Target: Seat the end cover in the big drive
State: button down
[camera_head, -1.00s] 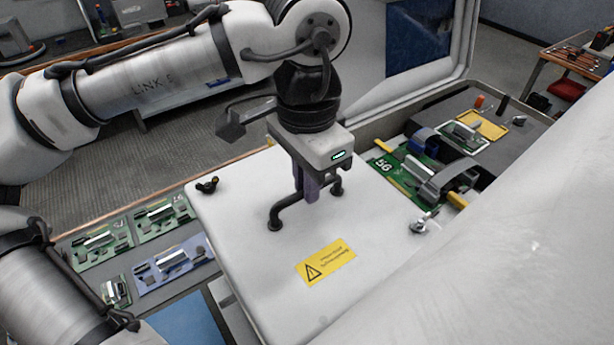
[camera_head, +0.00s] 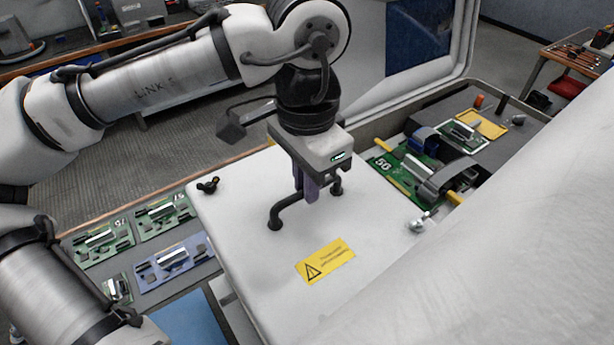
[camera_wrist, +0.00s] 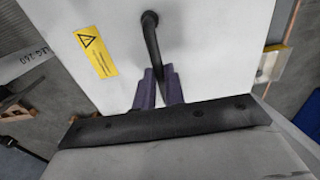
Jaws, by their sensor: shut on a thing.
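The end cover (camera_head: 245,225) is a large white panel with a black bar handle (camera_head: 289,208) and a yellow warning label (camera_head: 325,261). In the head view it lies in the middle, in front of an open housing. My gripper (camera_head: 310,196) is shut on the black handle from above. In the wrist view, the purple fingers (camera_wrist: 159,90) close around the handle (camera_wrist: 151,38), and the cover (camera_wrist: 205,50) fills the upper middle with its label (camera_wrist: 96,52). Which housing is the big drive, and the cover's far underside, I cannot tell.
Green and blue circuit boards (camera_head: 172,257) lie on a grey surface at left. A green board with grey cables (camera_head: 415,170) sits right of the cover. A yellow-framed board (camera_head: 482,124) lies behind it. A black knob (camera_head: 208,186) and a metal latch (camera_head: 418,225) sit at the cover's edges.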

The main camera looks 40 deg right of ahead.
jog(key=shift+f+b, duration=0.35)
jog(key=shift+f, duration=0.45)
jog(key=c, duration=1.4)
grip_release()
jog(key=shift+r, duration=0.1)
notch_tip(320, 180, up, 14)
jog(key=shift+f+b, duration=0.15)
jog(key=shift+b, duration=0.2)
